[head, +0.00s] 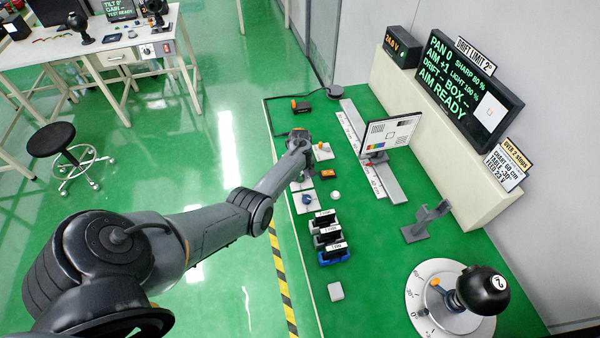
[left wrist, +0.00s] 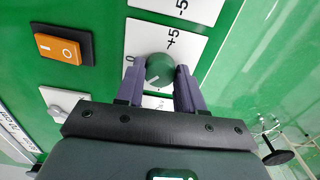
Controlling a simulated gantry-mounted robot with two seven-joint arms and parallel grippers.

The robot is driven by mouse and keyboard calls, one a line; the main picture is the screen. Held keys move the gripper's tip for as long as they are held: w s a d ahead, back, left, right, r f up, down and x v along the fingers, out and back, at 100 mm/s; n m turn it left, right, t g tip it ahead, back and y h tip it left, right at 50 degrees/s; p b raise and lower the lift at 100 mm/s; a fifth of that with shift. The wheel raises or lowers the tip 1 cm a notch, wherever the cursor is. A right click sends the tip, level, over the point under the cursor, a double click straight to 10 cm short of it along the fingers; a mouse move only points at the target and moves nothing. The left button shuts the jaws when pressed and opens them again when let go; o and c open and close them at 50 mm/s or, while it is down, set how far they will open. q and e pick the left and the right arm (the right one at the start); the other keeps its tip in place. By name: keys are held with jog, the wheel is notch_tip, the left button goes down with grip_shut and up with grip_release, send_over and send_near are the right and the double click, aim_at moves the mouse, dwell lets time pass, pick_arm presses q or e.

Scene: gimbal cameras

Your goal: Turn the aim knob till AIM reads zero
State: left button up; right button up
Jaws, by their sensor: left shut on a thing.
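The screen (head: 468,88) reads AIM +1, PAN 0 and AIM READY. My right gripper is not in view.
An orange rocker switch (left wrist: 60,49) is near the knob. A blue knob (head: 307,199), labelled blocks (head: 329,238) and a test chart (head: 391,134) on a rail stand on the green bench. A black ball (head: 482,290) on a round dial is at front right.

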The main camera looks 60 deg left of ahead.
pick_arm(q)
jog(key=shift+n, duration=1.1)
jog(key=o, duration=1)
jog(key=shift+o, duration=0.2)
